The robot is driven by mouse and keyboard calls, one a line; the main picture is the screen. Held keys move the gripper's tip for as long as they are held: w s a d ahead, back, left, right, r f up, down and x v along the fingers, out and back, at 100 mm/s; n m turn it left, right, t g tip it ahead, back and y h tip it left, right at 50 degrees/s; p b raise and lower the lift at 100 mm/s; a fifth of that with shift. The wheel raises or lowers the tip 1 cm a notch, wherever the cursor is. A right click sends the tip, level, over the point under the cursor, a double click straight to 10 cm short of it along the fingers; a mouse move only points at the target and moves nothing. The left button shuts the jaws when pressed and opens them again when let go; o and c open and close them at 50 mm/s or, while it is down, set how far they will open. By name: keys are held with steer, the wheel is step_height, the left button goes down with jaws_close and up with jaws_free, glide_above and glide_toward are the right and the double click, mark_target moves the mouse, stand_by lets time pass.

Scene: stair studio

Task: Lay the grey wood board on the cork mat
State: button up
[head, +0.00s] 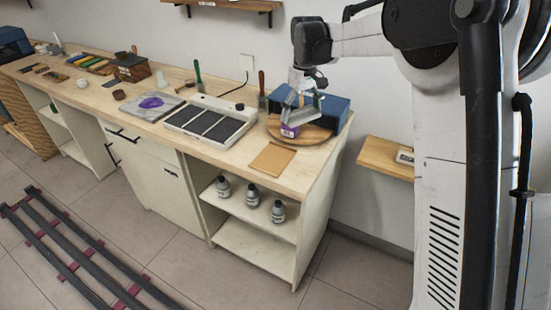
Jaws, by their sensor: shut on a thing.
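The cork mat (272,160) is a flat tan rectangle near the front right edge of the worktop, and nothing lies on it. My gripper (301,104) is behind and to the right of it, over a round wooden board. It is shut on a small grey piece (304,115), which looks like the grey wood board. The fingers partly hide it, so its full shape and whether it touches what is below cannot be told.
A purple item (290,131) is on the round wooden board (318,135), close below my gripper. A blue box (334,109) stands behind. A tray with dark panels (208,124) is to the left. Bottles (252,195) stand on the shelf below.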

steer(key=w+a+f+n, duration=0.3)
steer(key=w+a+n, duration=0.35)
steer(key=a, duration=0.65)
steer(key=p, duration=0.1)
glide_above(273, 158)
steer(key=shift+m, duration=0.45)
step_height(273, 158, down, 7)
steer(key=shift+s+f, duration=0.1)
steer(key=shift+f+p, duration=0.35)
steer(key=shift+f, duration=1.65)
steer(key=shift+f, duration=0.1)
steer(key=o, duration=0.8)
steer(key=shift+c, duration=0.2)
steer(key=shift+o, duration=1)
